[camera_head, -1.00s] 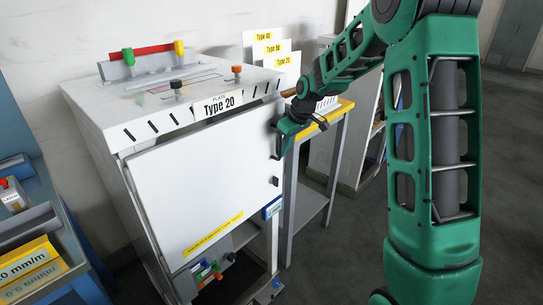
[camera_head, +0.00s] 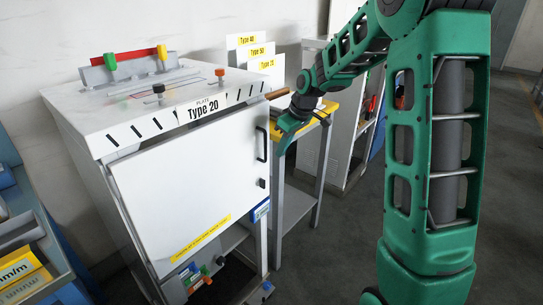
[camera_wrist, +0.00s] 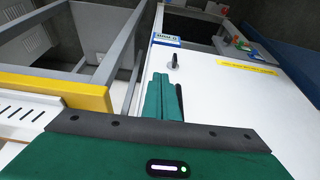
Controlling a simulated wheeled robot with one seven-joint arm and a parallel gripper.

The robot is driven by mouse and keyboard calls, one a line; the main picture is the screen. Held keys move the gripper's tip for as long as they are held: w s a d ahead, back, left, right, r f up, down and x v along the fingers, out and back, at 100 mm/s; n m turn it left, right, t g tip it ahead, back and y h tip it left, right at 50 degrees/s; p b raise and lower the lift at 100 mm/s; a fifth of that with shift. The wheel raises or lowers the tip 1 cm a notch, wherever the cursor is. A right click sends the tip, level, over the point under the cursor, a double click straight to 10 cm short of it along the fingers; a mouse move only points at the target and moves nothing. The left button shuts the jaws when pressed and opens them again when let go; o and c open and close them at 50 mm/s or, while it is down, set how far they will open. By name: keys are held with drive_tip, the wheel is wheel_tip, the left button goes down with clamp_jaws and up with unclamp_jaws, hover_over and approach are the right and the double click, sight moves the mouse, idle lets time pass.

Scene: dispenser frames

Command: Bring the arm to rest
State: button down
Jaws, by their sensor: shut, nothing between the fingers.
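My green arm reaches from the right side of the head view toward the white cabinet. My gripper (camera_head: 281,146) is at its end, just right of the cabinet door's black handle (camera_head: 262,144), and looks apart from it. In the wrist view my gripper's green fingers (camera_wrist: 163,98) are together with nothing between them, in front of the white door. A small latch knob (camera_wrist: 173,62) shows on the door beyond the fingertips.
The cabinet top (camera_head: 110,110) carries coloured knobs and a "Type 20" plate. A yellow-edged side table (camera_head: 327,110) stands right of the cabinet, with type cards (camera_head: 266,64) behind. A blue-grey bench (camera_head: 40,230) is at left. Open floor (camera_head: 325,240) lies at lower middle.

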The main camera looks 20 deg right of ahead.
drive_tip(key=a+v, duration=0.1)
drive_tip(key=v, duration=0.5)
drive_tip(key=shift+s+d+r, duration=0.35)
drive_tip(key=shift+s, duration=0.05)
drive_tip(key=s+d+f+m+g+h, duration=0.1)
drive_tip(key=s+m, duration=0.5)
drive_tip(key=s, duration=1.3)
drive_tip(key=s+d+f+m+g, duration=0.2)
drive_tip(key=s+m, duration=0.4)
drive_tip(key=s, duration=1.3)
drive_tip(key=shift+s+d+f+g+h, duration=0.35)
drive_tip(key=shift+d+f, duration=0.25)
drive_tip(key=shift+d, duration=0.55)
drive_tip(key=shift+w+f, duration=0.25)
drive_tip(key=shift+w, duration=0.45)
